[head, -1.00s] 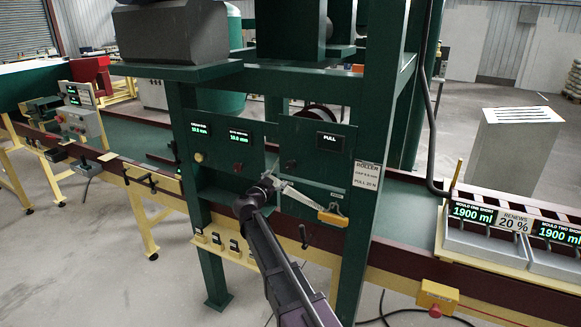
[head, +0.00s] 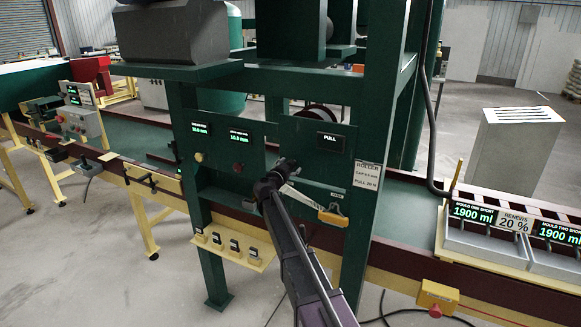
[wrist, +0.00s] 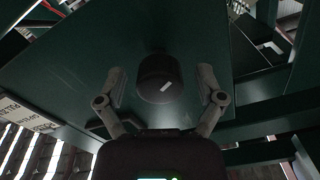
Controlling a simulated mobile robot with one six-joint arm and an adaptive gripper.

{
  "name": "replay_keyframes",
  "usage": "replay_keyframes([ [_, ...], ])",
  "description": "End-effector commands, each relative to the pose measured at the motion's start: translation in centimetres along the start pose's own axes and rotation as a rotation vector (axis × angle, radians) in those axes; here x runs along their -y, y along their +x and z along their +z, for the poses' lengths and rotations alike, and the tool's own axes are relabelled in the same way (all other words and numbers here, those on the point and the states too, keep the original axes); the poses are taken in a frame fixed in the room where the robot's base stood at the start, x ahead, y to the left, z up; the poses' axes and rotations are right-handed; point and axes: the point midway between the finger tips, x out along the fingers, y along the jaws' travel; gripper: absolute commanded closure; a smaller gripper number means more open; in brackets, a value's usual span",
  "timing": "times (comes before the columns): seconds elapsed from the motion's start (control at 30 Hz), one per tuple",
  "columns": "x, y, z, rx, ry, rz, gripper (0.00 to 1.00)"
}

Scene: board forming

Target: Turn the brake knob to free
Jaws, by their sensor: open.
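A round dark knob (wrist: 158,78) with a short slanted white mark stands out from a dark green panel in the wrist view. My gripper (wrist: 162,75) is open, with one finger on each side of the knob and a visible gap to it on both sides. In the head view my gripper (head: 288,163) is in front of the right green panel (head: 332,175), below the PULL display (head: 330,142). It hides the knob there. No setting label for the knob is readable.
A pale lever with a yellow handle (head: 333,216) hangs just right of my gripper. A green post (head: 362,220) bears a white ROLLER label (head: 367,177) further right. The left panel has a yellow knob (head: 199,157) and a dark red knob (head: 239,166).

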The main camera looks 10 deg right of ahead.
Motion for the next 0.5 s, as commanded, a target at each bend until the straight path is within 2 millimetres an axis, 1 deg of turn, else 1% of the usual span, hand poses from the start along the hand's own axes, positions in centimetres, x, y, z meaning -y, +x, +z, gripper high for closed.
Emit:
replay_keyframes([
  [0.2, -0.03, 0.02, -0.01, 0.000, 0.000, 0.000, 0.13],
  [0.23, -0.03, 0.02, -0.01, 0.000, 0.000, 0.000, 0.16],
  [0.27, -0.04, 0.02, -0.02, 0.000, 0.000, 0.000, 0.25],
  [0.3, -0.04, 0.02, -0.02, 0.000, 0.000, 0.000, 0.37],
  [0.37, -0.04, 0.02, -0.02, 0.000, 0.000, 0.001, 0.54],
  [0.4, -0.05, 0.02, -0.02, 0.000, 0.000, 0.001, 0.66],
  [0.47, -0.05, 0.03, -0.02, 0.000, 0.000, 0.001, 0.84],
  [0.5, -0.05, 0.03, -0.02, 0.000, 0.000, 0.001, 0.95],
])
